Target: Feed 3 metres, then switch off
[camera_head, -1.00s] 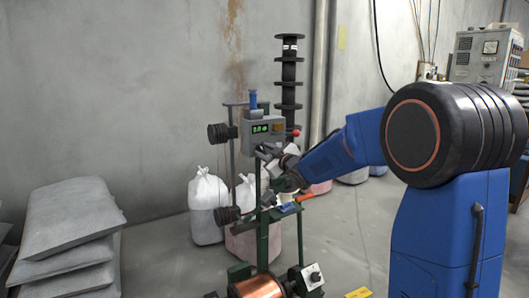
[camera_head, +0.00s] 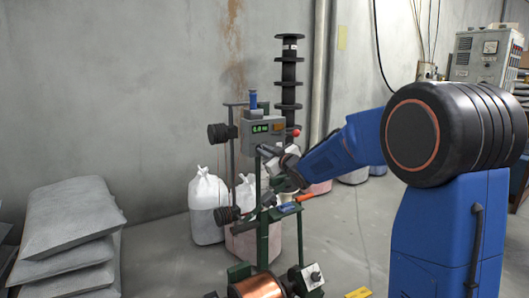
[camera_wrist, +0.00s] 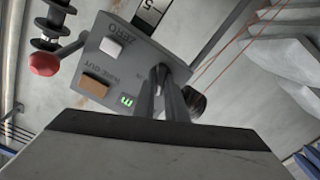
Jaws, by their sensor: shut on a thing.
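The grey counter box (camera_head: 262,128) with a green digit display stands on the green stand (camera_head: 262,240). Its digits look like 0.0 m but are small. In the wrist view, the box face (camera_wrist: 122,68) appears upside down, with a pale button (camera_wrist: 103,46) by the ZERO label, an orange button (camera_wrist: 92,86) and the green digits (camera_wrist: 127,101). My gripper (camera_wrist: 163,78) is at this face, shut on a small part that its fingers hide. In the head view, my gripper (camera_head: 266,153) is just below the display. The copper spool (camera_head: 258,287) is at the stand's foot.
A red ball knob (camera_head: 293,132) sticks out beside the counter box. Black rollers (camera_head: 221,133) are on its left. A control box with a knob (camera_head: 312,276) is near the spool.

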